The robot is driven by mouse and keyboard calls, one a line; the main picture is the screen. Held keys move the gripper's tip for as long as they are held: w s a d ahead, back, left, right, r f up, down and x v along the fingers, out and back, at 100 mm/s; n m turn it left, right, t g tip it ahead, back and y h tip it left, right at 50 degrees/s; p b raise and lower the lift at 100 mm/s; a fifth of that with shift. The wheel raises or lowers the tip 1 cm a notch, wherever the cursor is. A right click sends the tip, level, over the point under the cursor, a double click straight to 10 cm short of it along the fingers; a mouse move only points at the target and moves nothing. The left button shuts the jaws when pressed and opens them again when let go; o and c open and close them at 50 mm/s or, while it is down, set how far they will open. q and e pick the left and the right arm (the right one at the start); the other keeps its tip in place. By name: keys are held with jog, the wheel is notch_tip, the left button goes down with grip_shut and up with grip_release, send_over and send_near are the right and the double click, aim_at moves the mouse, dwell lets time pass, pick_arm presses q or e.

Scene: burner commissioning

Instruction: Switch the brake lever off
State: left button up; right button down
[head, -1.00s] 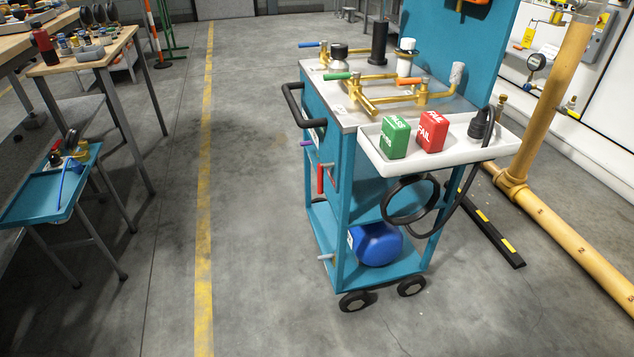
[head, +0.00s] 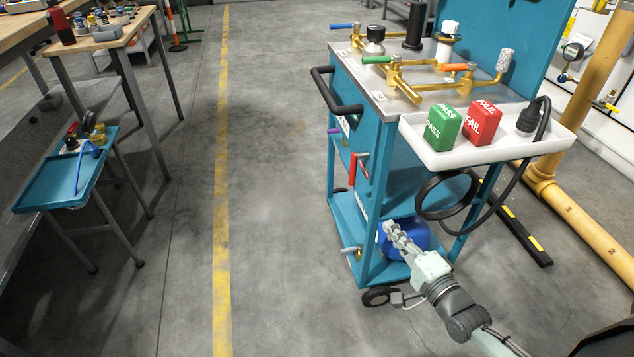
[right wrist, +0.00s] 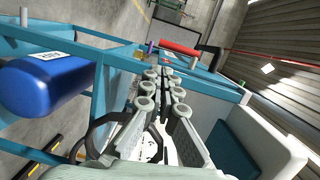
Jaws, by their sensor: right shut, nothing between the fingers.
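The teal cart carries several small levers on its left side in the head view. One has a red handle (head: 353,170) standing upright. Below it, near the lower shelf, is a lever with a pale grey end (head: 350,250). No label tells me which is the brake lever. My right gripper (head: 389,229) is shut and empty, in front of the cart's lower part, to the right of both levers in the picture. In the right wrist view the closed fingers (right wrist: 164,76) point toward a red bar (right wrist: 180,48), apart from it. My left gripper is not in view.
A blue tank (head: 411,236) sits on the lower shelf, partly hidden behind my right gripper. A white tray (head: 447,153) with green and red blocks overhangs the cart's near side. A black cable (head: 510,190) hangs below it. The floor left of the cart is clear.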

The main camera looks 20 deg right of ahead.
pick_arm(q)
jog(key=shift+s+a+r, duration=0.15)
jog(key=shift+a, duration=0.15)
pick_arm(e)
jog(key=shift+w+r+m+t, duration=0.4)
jog(key=shift+r, duration=0.4)
send_near(354, 178)
jog(key=w, duration=0.5)
jog(key=shift+w+d+r, duration=0.1)
jog(key=shift+w, duration=0.75)
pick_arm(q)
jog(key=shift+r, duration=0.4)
pick_arm(e)
jog(key=shift+w, duration=0.1)
pick_arm(q)
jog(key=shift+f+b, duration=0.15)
jog(key=shift+b, duration=0.15)
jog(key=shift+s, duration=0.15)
